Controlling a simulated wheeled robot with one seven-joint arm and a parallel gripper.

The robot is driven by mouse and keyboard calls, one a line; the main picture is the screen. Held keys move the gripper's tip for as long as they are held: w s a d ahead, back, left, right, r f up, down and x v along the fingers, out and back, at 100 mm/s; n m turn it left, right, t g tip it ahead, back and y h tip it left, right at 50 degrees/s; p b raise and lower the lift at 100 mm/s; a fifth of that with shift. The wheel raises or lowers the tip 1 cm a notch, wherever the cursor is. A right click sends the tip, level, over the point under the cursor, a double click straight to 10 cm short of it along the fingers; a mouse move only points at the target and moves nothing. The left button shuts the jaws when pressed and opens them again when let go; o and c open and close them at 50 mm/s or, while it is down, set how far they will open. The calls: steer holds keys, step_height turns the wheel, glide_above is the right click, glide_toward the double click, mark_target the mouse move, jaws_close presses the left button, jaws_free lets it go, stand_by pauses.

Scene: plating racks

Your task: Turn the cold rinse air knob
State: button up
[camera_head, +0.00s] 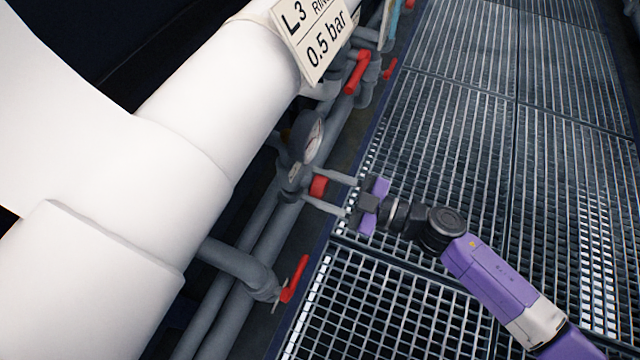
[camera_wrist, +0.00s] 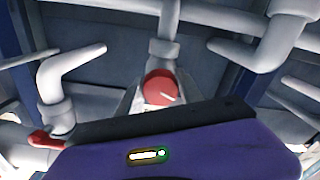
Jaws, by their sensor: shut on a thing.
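A round red knob (camera_head: 319,186) sits on a grey pipe fitting below a pressure gauge (camera_head: 313,138) in the head view. It also shows in the wrist view (camera_wrist: 160,87), just above the dark edge of my gripper's purple body. My gripper (camera_head: 313,184) reaches in from the right, one grey finger on each side of the knob, shut on it. The fingers partly hide the fitting, and exact finger contact is hard to see. A sign (camera_head: 315,38) reading "L3 RIN…" and "0.5 bar" hangs above; part of its text is cut off.
Red lever handles stand on the pipes nearer (camera_head: 295,278) and farther (camera_head: 357,72). A large white pipe (camera_head: 205,105) fills the left. Grey pipes (camera_head: 235,258) run beside the knob. The metal grating (camera_head: 470,130) to the right is clear.

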steer(key=shift+r+m+p, duration=0.2)
steer(key=shift+m+p, duration=0.3)
steer(key=shift+p, duration=0.35)
steer(key=shift+f+m+p, duration=0.25)
steer(key=shift+m+p, duration=0.3)
steer(key=shift+m, duration=0.35)
steer(key=o, duration=1.3)
steer(key=p+v, duration=0.2)
steer(key=v, duration=0.6)
